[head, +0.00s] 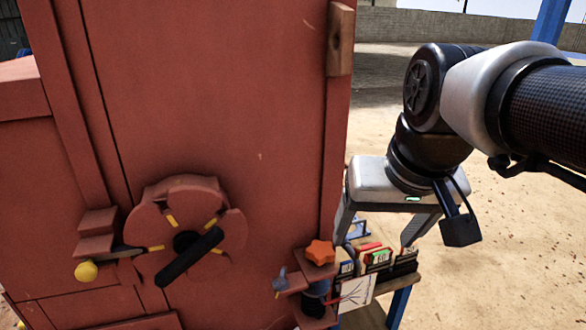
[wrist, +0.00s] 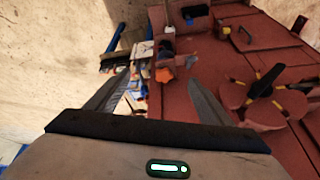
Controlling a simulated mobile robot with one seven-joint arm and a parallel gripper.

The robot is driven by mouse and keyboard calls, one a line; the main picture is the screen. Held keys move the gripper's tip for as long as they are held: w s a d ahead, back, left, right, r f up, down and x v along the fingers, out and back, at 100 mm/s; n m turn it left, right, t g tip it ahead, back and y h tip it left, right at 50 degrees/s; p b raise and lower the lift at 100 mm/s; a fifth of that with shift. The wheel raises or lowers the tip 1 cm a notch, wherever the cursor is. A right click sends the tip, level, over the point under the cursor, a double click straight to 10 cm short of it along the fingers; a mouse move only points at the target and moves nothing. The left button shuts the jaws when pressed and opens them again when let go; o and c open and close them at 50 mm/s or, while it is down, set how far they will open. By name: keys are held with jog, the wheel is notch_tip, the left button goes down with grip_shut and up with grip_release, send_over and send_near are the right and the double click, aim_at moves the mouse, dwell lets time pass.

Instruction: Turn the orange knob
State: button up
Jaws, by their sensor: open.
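The orange knob (head: 320,252) is a small star-shaped knob on a block at the lower right edge of the red crusher body. In the wrist view the orange knob (wrist: 164,75) appears between the two fingertips, beyond them. My gripper (head: 372,238) is open and empty, with its fingers pointing down, to the right of the knob in the head view. The gripper (wrist: 158,80) shows both fingers spread wide in the wrist view. I see no contact with the knob.
The red crusher wall (head: 215,100) fills the left side, with a round plate and black handle (head: 190,256) and a yellow-ended lever (head: 86,271). A small table with tools and boxes (head: 378,262) stands behind the knob. Sandy ground (head: 510,240) lies open at right.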

jog(key=w+g+b, duration=0.1)
jog(key=w+b, duration=0.2)
jog(key=w, duration=0.5)
jog(key=m+g+b, duration=0.2)
jog(key=g+b, duration=0.2)
jog(key=b, duration=0.5)
send_over(321, 248)
notch_tip(321, 248, down, 10)
notch_tip(321, 248, down, 16)
jog(key=b, duration=0.5)
jog(key=c, duration=1.1)
jog(key=shift+o, duration=0.2)
jog(key=shift+r+p, duration=0.1)
jog(key=shift+p, duration=0.2)
